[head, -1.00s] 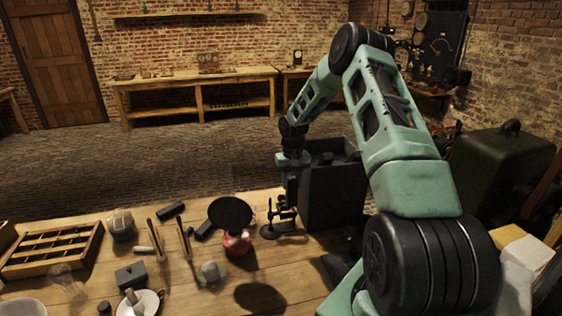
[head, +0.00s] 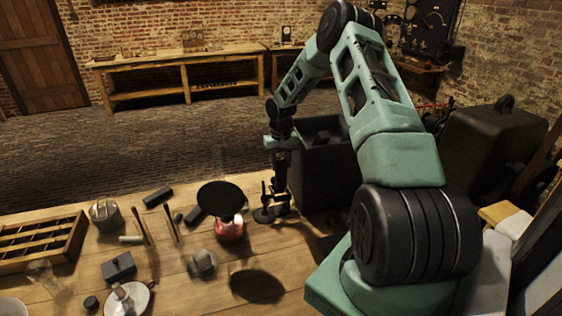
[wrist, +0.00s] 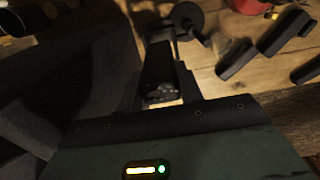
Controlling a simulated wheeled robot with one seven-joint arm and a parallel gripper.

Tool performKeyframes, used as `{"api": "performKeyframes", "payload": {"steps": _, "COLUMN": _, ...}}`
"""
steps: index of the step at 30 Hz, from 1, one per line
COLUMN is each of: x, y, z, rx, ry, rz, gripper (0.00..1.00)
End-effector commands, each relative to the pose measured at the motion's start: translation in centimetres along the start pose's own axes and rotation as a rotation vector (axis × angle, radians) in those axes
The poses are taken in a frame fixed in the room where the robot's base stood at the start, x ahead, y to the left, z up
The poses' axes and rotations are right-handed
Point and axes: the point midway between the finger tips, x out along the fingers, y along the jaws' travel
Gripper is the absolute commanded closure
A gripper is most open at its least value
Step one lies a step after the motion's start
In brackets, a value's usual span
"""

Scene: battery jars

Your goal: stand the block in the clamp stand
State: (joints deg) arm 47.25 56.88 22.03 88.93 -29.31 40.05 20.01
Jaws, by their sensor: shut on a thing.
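My gripper (head: 280,186) is at the far right of the workbench, beside the dark clamp stand (head: 264,214). The stand has a round base and an upright rod, and in the wrist view its round base (wrist: 187,15) lies just beyond the fingers. In the wrist view my gripper (wrist: 168,88) is shut on a dark block (wrist: 160,68), which sits between the two fingers. In the head view the block is hard to make out against the dark gripper. Whether it touches the stand's clamp I cannot tell.
A compartment tray (head: 72,240) lies far left.

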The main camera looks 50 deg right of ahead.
Motion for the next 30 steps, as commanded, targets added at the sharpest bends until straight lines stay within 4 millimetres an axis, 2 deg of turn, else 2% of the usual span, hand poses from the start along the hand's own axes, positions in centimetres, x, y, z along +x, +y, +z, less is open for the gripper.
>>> {"api": "performKeyframes", "payload": {"steps": 30, "x": 0.47, "y": -0.06, "z": 0.11, "rx": -0.001, "ry": 0.001, "rz": 0.0, "gripper": 0.94}}
